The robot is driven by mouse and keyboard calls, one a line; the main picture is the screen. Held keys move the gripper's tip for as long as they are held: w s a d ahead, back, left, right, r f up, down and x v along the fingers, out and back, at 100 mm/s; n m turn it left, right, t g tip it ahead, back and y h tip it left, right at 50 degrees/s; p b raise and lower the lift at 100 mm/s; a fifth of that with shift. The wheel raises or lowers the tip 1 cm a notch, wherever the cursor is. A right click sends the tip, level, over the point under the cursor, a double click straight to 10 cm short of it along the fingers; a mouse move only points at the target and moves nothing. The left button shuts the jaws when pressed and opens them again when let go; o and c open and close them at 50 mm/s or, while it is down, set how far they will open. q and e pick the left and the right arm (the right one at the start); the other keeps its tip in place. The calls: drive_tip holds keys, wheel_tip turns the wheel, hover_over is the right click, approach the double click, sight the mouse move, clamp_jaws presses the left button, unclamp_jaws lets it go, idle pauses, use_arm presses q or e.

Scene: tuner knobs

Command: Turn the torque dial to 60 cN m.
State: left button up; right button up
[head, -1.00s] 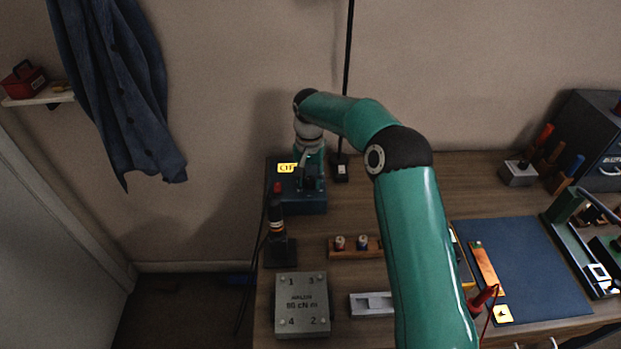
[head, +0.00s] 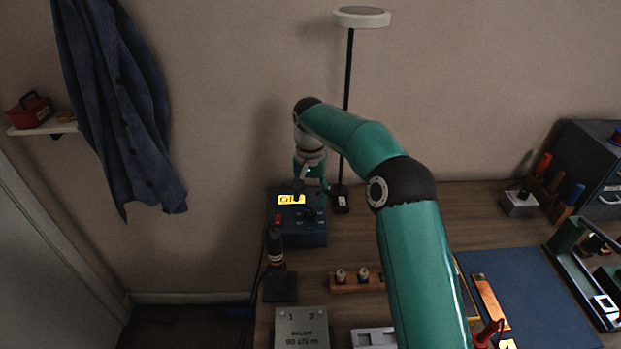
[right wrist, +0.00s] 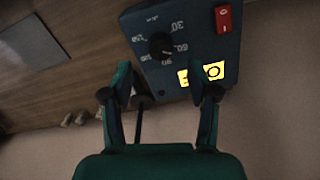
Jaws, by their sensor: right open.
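The torque dial is a black knob (right wrist: 161,46) on a dark blue box (right wrist: 190,48), with pale numbers such as 30 and 60 around it in the right wrist view. I cannot read its pointer clearly. In the head view the box (head: 312,238) stands at the back left of the bench, with the dark knob (head: 309,213) on top. My right gripper (right wrist: 160,85) is open and empty, its fingers apart from the knob. In the head view the right gripper (head: 310,182) is above the back of the box. My left gripper is out of view.
The box has a lit yellow display (right wrist: 201,73) and a red switch (right wrist: 224,19). A lamp pole (head: 347,110) stands behind it. A dark driver on a stand (head: 279,285), a wooden rack (head: 350,285) and a grey plate (head: 301,328) are in front.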

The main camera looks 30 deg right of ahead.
sight(310, 212)
wheel_tip(310, 212, up, 6)
idle(0.7)
